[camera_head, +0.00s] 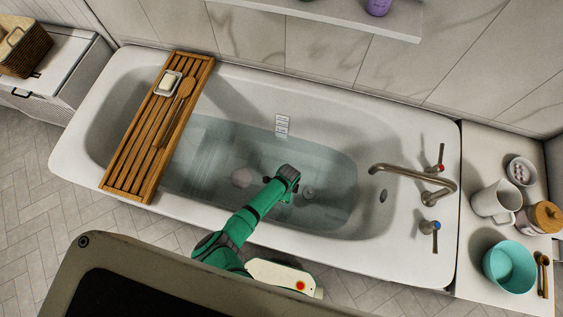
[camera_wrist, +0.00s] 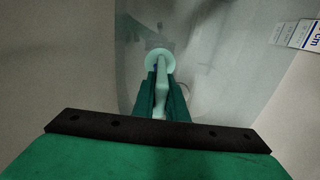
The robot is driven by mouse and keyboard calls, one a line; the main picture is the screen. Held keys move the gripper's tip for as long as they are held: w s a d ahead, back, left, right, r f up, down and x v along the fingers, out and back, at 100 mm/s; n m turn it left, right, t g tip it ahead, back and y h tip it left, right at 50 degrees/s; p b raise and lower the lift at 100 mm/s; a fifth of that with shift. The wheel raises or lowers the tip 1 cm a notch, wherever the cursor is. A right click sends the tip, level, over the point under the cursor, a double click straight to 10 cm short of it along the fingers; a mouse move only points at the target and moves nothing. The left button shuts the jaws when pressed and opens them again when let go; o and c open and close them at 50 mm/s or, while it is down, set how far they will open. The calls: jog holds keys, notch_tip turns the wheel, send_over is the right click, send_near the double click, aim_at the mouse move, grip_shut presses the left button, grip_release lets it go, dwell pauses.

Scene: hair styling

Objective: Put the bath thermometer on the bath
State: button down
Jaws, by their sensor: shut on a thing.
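My gripper (camera_head: 292,193) is over the bath's water in the head view, at the end of my green arm. In the wrist view my gripper (camera_wrist: 161,88) is shut on a slim pale green thing with a round end, which I take to be the bath thermometer (camera_wrist: 160,62). Its round end sticks out past the fingertips. In the head view the thermometer is hidden or too small to make out. The white bath (camera_head: 410,240) is partly filled with clear water. I cannot tell whether the thermometer touches the water.
A wooden rack (camera_head: 137,150) with soap and a brush spans the bath's left end. A tap (camera_head: 410,172) and two handles stand at the right end. A white marked card (camera_head: 282,126) is on the far inner wall. A pale roundish thing (camera_head: 241,177) shows in the water.

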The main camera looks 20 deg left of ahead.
jog(key=a+f, duration=0.1)
jog(key=w+a+f, duration=0.1)
jog(key=f, duration=0.1)
jog(key=shift+a+f, duration=0.1)
jog(key=shift+a, duration=0.15)
jog(key=shift+f, duration=1.6)
jog(key=c, duration=1.8)
grip_release()
jog(key=shift+a+f, duration=0.1)
jog(key=shift+o, duration=0.2)
notch_tip(320, 180, up, 12)
